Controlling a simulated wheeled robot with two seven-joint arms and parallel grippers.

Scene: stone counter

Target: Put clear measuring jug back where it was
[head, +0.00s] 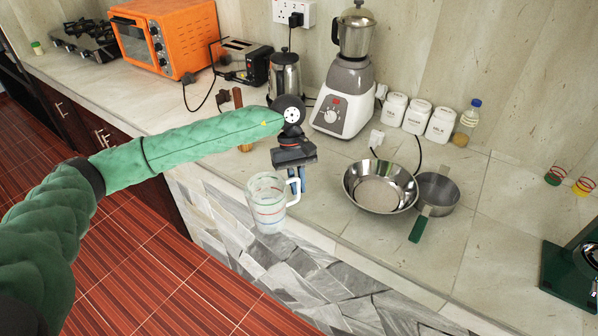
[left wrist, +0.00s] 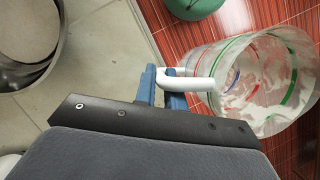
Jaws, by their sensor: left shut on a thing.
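The clear measuring jug (head: 267,205) has a white handle and coloured marking lines. My left gripper (head: 301,181) is shut on its handle and holds the jug near the counter's front edge. In the left wrist view the blue fingers of my left gripper (left wrist: 162,88) close on the white handle, and the jug (left wrist: 262,85) shows to the right with the red floor behind it. The jug looks roughly upright in the head view and appears to be off the counter, out over its edge. My right gripper is not in view.
A steel bowl (head: 351,196) and a saucepan (head: 446,193) with a green handle stand right of the jug on the stone counter (head: 420,255). Behind are a blender (head: 345,95), white canisters (head: 416,116), a kettle (head: 284,75) and an orange oven (head: 180,35). Counter space right of the saucepan is clear.

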